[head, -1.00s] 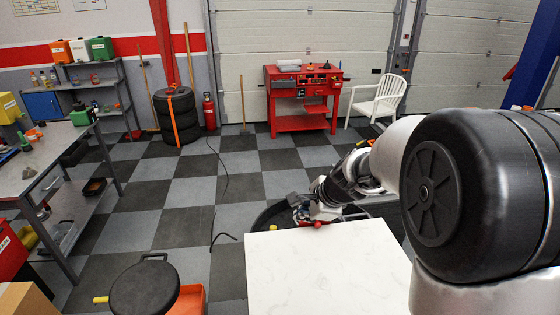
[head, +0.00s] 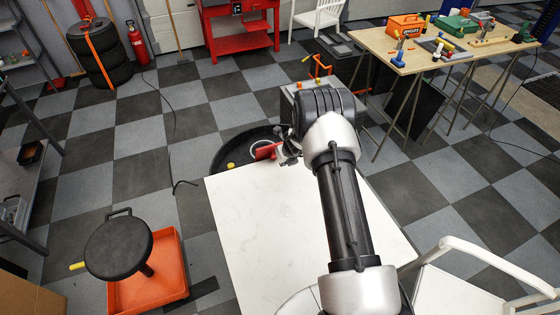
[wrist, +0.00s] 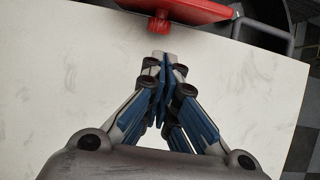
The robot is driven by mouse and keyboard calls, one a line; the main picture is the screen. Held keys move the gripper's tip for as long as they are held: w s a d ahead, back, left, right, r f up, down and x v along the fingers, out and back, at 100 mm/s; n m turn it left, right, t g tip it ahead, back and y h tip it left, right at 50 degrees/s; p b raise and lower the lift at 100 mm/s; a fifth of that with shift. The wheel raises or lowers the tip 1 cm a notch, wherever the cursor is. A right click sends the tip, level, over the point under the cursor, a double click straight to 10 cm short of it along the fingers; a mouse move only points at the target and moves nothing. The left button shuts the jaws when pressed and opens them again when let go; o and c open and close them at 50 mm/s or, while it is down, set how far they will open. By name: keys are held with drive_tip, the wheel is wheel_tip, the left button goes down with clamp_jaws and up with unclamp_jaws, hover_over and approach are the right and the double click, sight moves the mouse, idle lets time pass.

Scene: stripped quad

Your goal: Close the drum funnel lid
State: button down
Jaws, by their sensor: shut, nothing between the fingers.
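The drum funnel is a wide black round basin (head: 222,158) just beyond the white tabletop. A pale ring shows in its middle. The lid appears to be the red part (head: 267,151), which stands tilted over the basin. In the wrist view the red lid (wrist: 195,10) crosses the top edge, with a red knob (wrist: 158,24) sticking out toward me. My gripper (head: 288,157) is beside the lid, over the far edge of the tabletop. In the wrist view its fingertips (wrist: 165,62) are together and empty, apart from the knob. The lid's far side is hidden.
The white tabletop (head: 270,240) lies under my arm, mostly bare. A yellow knob (head: 231,165) shows at the basin. A black stool (head: 118,248) and orange tray (head: 165,270) stand left. A wooden workbench (head: 420,55) with tools is back right, and a white chair (head: 480,265) front right.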

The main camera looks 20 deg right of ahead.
sight(272, 156)
drive_tip(key=shift+p+x, duration=0.35)
drive_tip(key=shift+x, duration=2.2)
drive_tip(key=shift+r, duration=0.1)
